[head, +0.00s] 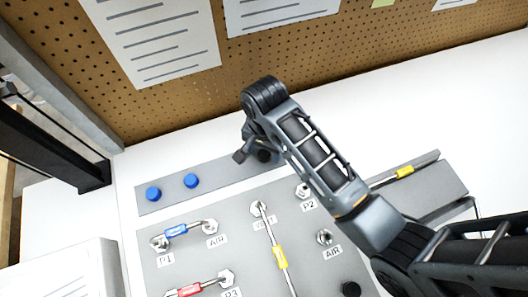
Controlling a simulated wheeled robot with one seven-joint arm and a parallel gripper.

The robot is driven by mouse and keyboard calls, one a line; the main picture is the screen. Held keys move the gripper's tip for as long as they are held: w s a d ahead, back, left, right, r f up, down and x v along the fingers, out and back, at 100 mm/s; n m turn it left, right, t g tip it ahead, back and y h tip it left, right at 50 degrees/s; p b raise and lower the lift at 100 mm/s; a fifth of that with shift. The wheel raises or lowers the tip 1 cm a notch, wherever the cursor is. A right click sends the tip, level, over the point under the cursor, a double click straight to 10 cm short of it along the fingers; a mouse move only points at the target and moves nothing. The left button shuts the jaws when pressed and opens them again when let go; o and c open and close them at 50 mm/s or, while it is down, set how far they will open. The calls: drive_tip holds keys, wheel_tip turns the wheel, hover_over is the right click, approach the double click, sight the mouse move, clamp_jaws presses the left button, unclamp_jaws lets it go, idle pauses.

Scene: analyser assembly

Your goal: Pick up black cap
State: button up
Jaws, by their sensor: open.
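A round black cap (264,156) sits on the grey strip, just beside my gripper and partly hidden by it. My gripper (249,149) is open, pointing down at the strip at the cap's left side. I cannot tell whether the cap is between the fingers or touching them. Another round black piece (350,289) shows at the bottom edge of the grey panel, close to my arm.
Two blue caps (191,181) stand on the left part of the grey strip (219,178). The grey panel (205,254) below carries fittings and blue-, red- and yellow-tagged tubes. A pegboard (250,70) with papers stands behind. White surface lies free at right.

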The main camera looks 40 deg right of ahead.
drive_tip(key=c, duration=1.1)
drive_tip(key=shift+r, duration=0.1)
